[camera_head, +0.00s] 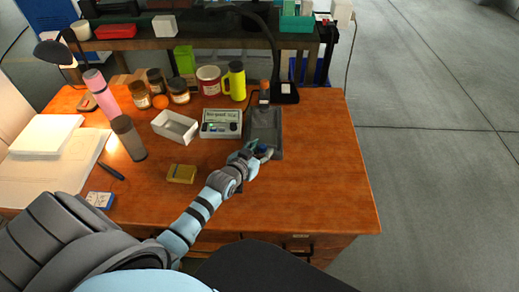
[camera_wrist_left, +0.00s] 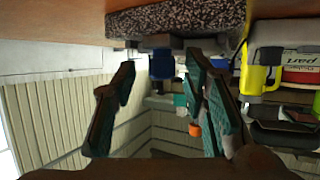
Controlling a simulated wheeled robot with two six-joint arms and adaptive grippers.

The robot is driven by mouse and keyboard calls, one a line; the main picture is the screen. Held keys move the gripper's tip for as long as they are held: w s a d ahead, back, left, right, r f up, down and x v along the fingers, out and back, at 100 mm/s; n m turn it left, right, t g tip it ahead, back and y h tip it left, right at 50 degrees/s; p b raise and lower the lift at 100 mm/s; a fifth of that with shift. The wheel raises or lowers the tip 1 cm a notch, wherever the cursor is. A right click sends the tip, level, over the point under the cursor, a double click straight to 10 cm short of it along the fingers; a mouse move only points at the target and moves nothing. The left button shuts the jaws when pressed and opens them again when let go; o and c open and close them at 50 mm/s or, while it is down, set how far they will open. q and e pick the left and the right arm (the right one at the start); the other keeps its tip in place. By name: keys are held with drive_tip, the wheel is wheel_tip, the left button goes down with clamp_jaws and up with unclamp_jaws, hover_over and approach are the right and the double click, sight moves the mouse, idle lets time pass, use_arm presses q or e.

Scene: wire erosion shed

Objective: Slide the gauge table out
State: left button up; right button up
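The gauge table shows as a dark grey slab (camera_head: 264,122) near the right side of the wooden desk, beside a small instrument box. In the left wrist view its speckled grey side (camera_wrist_left: 180,18) is at the top, with a blue knob (camera_wrist_left: 162,66) on a dark mount below it. My left gripper (camera_head: 258,150) is at the slab's front edge, by the knob. In the wrist view the gripper (camera_wrist_left: 160,80) is open, its teal-padded fingers on either side of the knob, with gaps visible. The fingers partly hide the knob in the head view. My right gripper is in neither view.
The instrument box (camera_head: 221,124) and a white tray (camera_head: 175,127) stand left of the slab. A yellow flask (camera_head: 236,82) and jars stand behind. A yellow block (camera_head: 182,173) lies left of my forearm. The desk's right side is clear.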

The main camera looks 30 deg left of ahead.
use_arm(q)
drive_tip(key=v, duration=1.2)
drive_tip(key=shift+d, duration=0.1)
